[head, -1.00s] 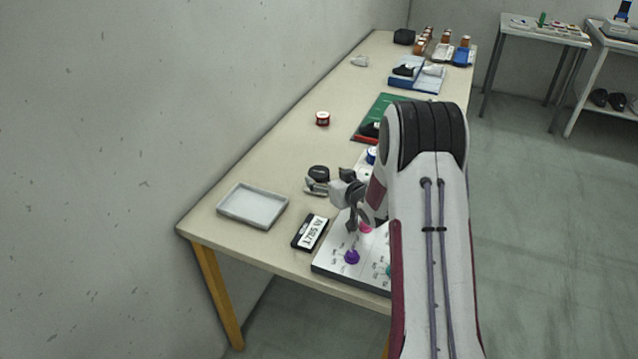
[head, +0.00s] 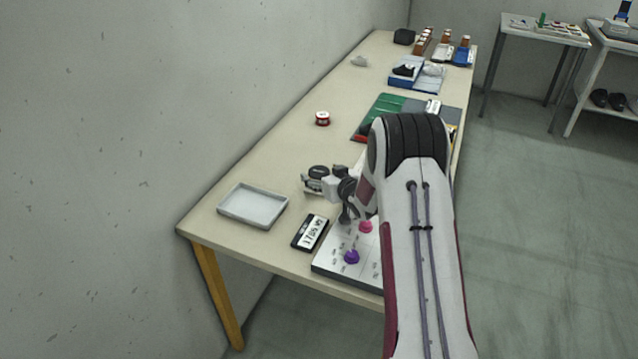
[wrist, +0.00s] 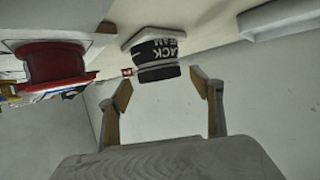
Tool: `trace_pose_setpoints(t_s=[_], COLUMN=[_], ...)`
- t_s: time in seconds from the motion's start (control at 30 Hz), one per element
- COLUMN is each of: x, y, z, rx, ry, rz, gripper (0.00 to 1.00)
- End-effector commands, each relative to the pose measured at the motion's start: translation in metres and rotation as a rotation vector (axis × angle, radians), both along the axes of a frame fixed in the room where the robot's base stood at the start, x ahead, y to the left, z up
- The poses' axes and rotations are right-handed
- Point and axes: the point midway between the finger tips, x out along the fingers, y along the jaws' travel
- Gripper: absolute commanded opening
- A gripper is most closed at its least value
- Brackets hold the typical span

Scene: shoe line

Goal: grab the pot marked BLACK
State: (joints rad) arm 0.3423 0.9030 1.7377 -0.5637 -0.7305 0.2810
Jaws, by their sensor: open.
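The pot marked BLACK (wrist: 156,52) appears upside down in the wrist view, with a dark lid, a dark label with white letters and a pale base. It stands on the table ahead of my gripper (wrist: 163,90), roughly between the lines of the two open fingers. The fingers are apart and nothing is held. In the head view the pot's black lid (head: 319,171) shows right by my gripper (head: 308,187); I cannot tell there whether they touch.
A large red round thing (wrist: 52,64) is close at the left in the wrist view. A grey tray (head: 233,211), a number display (head: 310,233) and a board with purple (head: 351,257) and pink knobs lie nearby. A red tin (head: 322,118) stands farther back, with bare table around it.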

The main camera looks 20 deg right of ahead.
Motion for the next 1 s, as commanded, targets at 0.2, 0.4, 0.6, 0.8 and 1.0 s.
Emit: trace_pose_setpoints(t_s=[0.2, 0.4, 0.6, 0.8, 1.0], x=[0.0074, 0.0076, 0.0074, 0.0074, 0.0087], y=[0.0007, 0.0006, 0.0005, 0.0005, 0.0003], z=[-0.0034, -0.0034, -0.0033, -0.0033, -0.0001], rx=[0.000, 0.000, 0.000, 0.000, -0.001], ry=[0.001, 0.001, 0.001, 0.001, -0.006], rz=[0.000, 0.000, 0.000, 0.000, -0.001], gripper=[0.65, 0.65, 0.65, 0.36, 0.00])
